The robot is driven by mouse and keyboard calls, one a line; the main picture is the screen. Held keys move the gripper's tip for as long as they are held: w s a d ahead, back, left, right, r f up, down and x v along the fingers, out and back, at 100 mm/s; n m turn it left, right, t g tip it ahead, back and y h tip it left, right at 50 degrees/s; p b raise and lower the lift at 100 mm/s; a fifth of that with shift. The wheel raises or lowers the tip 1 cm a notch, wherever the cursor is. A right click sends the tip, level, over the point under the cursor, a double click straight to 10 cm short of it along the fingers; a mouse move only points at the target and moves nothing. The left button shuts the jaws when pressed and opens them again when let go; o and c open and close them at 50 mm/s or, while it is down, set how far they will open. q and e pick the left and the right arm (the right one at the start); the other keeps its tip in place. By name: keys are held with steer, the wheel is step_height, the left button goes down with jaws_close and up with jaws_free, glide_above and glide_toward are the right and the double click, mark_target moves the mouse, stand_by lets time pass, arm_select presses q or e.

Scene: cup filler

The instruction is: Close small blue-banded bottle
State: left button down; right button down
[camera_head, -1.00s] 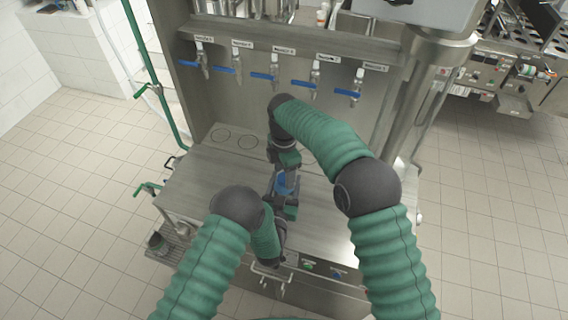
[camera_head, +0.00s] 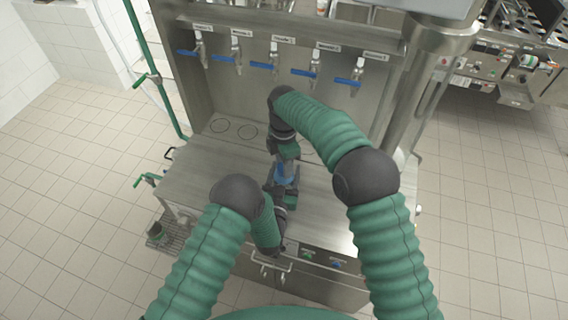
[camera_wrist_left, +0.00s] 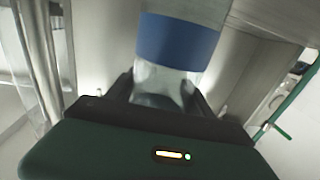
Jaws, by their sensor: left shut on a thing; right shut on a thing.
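The small blue-banded bottle (camera_head: 287,171) is between my two grippers above the steel counter. Its blue band (camera_wrist_left: 177,42) and clear body show large in the left wrist view. My left gripper (camera_wrist_left: 160,98) is shut on the bottle's clear body, with a dark finger on each side of it. It also shows in the head view (camera_head: 282,190), below the bottle. My right gripper (camera_head: 285,160) is just above it, shut on the bottle's upper end. The cap and the right fingertips are too small and covered to make out.
The steel counter (camera_head: 215,182) belongs to a filling machine with several blue-handled taps (camera_head: 272,67) along its back wall. Round marks (camera_head: 247,131) lie on the counter below the taps. A green pipe (camera_head: 150,70) stands at the left. The counter's left part is clear.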

steer(key=m, duration=0.7)
steer(key=shift+w, duration=0.1)
steer(key=m, duration=0.6)
steer(key=shift+m, duration=0.4)
steer(key=m, duration=0.9)
steer(key=shift+m, duration=0.3)
steer(key=m, duration=0.5)
steer(key=shift+w, duration=0.1)
steer(key=c, duration=1.2)
jaws_free()
steer(key=shift+o, duration=1.4)
